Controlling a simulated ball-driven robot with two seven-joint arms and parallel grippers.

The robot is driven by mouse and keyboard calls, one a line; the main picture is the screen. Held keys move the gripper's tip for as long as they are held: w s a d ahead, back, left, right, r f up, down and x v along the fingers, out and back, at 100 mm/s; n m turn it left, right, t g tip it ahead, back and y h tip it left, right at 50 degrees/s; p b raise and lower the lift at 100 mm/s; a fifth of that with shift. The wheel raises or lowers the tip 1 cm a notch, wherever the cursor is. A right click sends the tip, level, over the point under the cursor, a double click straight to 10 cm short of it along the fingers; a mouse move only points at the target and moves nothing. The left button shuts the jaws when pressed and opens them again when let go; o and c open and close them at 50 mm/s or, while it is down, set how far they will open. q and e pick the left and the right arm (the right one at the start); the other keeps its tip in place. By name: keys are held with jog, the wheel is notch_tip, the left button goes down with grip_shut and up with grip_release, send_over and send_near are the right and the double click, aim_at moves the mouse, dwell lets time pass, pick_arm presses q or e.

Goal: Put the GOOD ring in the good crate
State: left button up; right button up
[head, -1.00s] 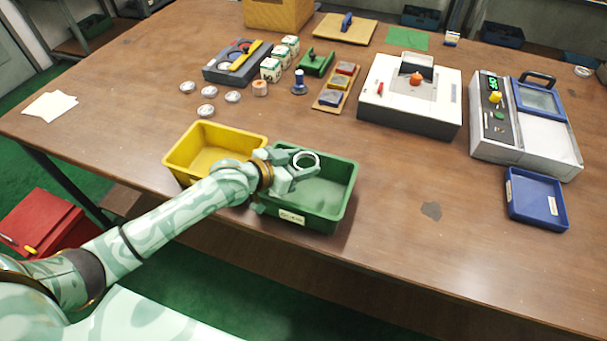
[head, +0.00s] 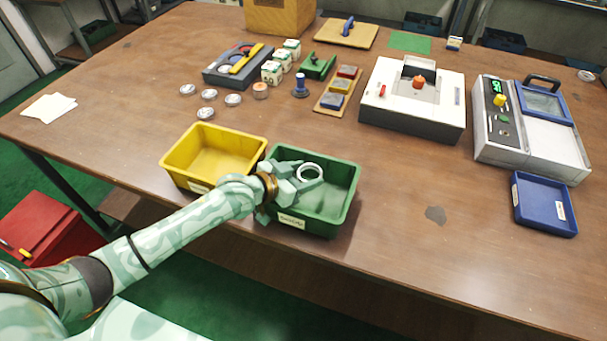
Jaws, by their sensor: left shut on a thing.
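A pale metal ring (head: 310,165) is held between the fingers of my left gripper (head: 303,173). The gripper is shut on it, and both are over the green crate (head: 343,208). The green crate stands near the table's front edge and has a label on its front wall, too small to read surely. Whether the ring is above the rim or inside the crate is hard to tell. My right gripper is not in view.
A yellow crate (head: 178,168) stands left of the green crate. A blue tray (head: 541,222) lies at the right. Several silver discs (head: 233,100), a white machine (head: 385,112) and a grey device with a display (head: 520,150) stand further back.

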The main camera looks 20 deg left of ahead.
pick_arm(q)
jog(key=o, duration=1)
jog(key=shift+s+f, duration=0.35)
jog(key=shift+f, duration=0.4)
jog(key=shift+o, duration=0.2)
jog(key=shift+g, duration=0.3)
jog(key=shift+r, duration=0.25)
jog(key=p+v, duration=0.1)
jog(key=v, duration=0.3)
jog(key=p+v, duration=0.1)
jog(key=v, duration=0.3)
jog(key=r+p+v, duration=0.1)
jog(key=p+v, duration=0.1)
jog(key=v, duration=0.2)
jog(key=shift+w+d+r, duration=0.1)
